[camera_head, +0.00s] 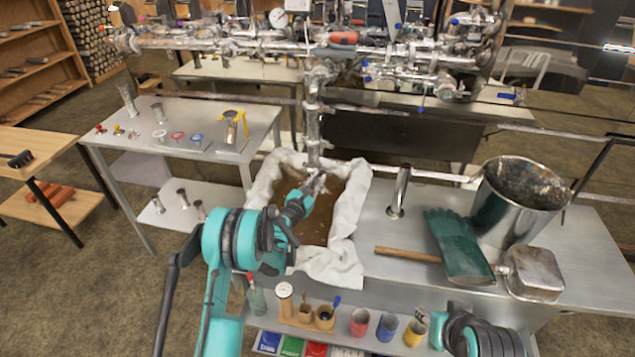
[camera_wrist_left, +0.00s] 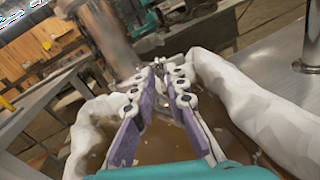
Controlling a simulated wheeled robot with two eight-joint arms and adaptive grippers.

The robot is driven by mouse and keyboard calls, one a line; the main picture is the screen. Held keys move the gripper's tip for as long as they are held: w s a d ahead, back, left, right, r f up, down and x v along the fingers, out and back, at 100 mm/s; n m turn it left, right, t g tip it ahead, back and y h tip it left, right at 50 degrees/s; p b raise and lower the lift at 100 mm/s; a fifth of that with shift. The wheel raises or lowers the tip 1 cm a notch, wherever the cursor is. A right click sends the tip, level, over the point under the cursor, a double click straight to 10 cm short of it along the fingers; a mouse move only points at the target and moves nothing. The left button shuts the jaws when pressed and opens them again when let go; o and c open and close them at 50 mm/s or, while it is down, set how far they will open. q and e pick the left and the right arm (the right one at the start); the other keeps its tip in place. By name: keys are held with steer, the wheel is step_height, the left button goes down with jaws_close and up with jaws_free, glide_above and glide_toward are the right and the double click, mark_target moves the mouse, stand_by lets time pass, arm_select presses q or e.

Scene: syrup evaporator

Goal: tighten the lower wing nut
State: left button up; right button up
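A vertical metal pipe (camera_head: 313,118) comes down from the pipework to a white cloth-lined vat (camera_head: 345,262) holding brown liquid. It also shows in the left wrist view (camera_wrist_left: 104,32). My left gripper (camera_head: 318,180) is at the lower end of this pipe, above the vat. In the left wrist view its purple-padded fingers converge to a narrow gap at the tips (camera_wrist_left: 158,67), beside the pipe's lower end. I cannot make out the lower wing nut, nor whether anything sits between the fingertips. My right gripper is not in view; only part of my right arm shows at the bottom right.
Right of the vat are an upright metal tube (camera_head: 400,190), a green glove (camera_head: 458,245), a wooden-handled scoop (camera_head: 533,272) and a steel bucket (camera_head: 518,200). Jars stand on the front shelf (camera_head: 380,343). A side table (camera_head: 215,150) is at left. A horizontal rail (camera_head: 410,118) crosses behind.

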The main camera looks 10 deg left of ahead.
arm_select(q)
steer(key=shift+w, duration=0.1)
jaws_close()
